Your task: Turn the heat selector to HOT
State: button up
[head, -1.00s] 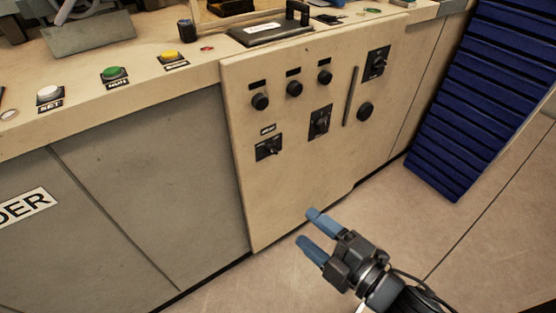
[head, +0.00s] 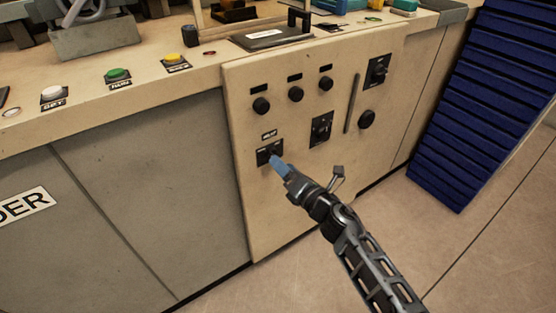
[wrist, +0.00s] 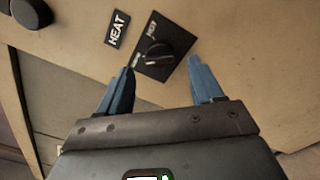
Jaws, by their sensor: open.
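The heat selector (wrist: 158,52) is a dark rotary knob on a black square plate, with a black HEAT label (wrist: 116,30) beside it in the wrist view. In the head view its plate (head: 263,155) is at the lower left of the cream panel, partly hidden by my gripper. My gripper (head: 277,163) is in front of the selector. In the wrist view its two blue fingers (wrist: 160,80) are apart, one toward each side of the plate, with nothing between them. The knob's pointer setting is too small to read surely.
The cream panel (head: 300,205) carries several other black knobs, including a round one (head: 367,119) and a switch plate (head: 321,128). A vertical handle (head: 352,103) stands between them. Buttons line the desk above. A blue slatted unit (head: 490,100) stands at the right.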

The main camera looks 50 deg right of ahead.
jog(key=x, duration=0.3)
jog(key=shift+w+d, duration=0.1)
jog(key=shift+w, duration=0.2)
jog(key=shift+c, duration=0.5)
jog(key=c, duration=1)
jog(key=shift+o, duration=0.2)
